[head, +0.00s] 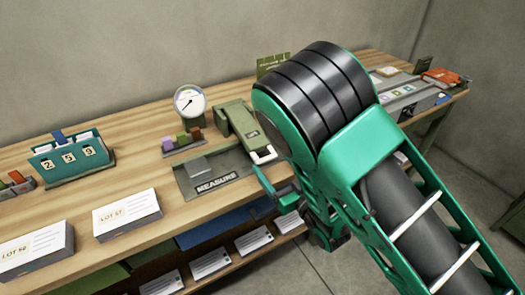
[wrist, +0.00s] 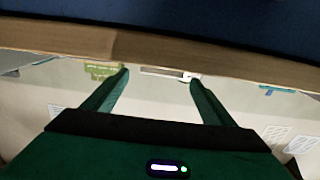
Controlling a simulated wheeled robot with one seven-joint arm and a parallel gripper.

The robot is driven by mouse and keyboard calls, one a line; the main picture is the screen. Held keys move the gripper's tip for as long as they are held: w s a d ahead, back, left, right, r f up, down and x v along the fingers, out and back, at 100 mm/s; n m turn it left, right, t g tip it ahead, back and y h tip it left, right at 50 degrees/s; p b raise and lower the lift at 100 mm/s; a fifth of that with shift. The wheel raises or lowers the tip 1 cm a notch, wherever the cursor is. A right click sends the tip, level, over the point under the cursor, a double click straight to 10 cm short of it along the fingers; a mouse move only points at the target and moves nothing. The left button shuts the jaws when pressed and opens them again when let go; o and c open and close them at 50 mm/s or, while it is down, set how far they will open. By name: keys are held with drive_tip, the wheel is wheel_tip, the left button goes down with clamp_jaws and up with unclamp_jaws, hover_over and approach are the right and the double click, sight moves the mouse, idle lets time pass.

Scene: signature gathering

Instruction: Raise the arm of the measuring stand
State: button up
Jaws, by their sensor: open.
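The measuring stand is an olive-green device with a flat plate marked MEASURE (head: 212,184), on the wooden bench. Its arm (head: 238,122) lies low beside the plate, with a pale handle (head: 264,155) at its front end. My gripper (head: 272,186) is at the bench's front edge, just in front of and below the handle. Part of it is hidden behind my arm. In the wrist view my gripper (wrist: 160,78) is open, and a pale bar (wrist: 160,71), probably the handle, shows between the fingertips. I cannot tell whether anything touches it.
A round dial gauge (head: 190,102) and a small rack of coloured blocks (head: 183,142) stand behind the plate. Labelled LOT boxes (head: 128,214) and a green number holder (head: 70,158) are to the left. The wooden bench edge (wrist: 60,40) crosses the wrist view.

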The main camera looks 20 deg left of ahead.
sight(261, 150)
drive_tip(key=x, duration=0.8)
drive_tip(key=shift+w+a, duration=0.2)
drive_tip(key=shift+a, duration=0.05)
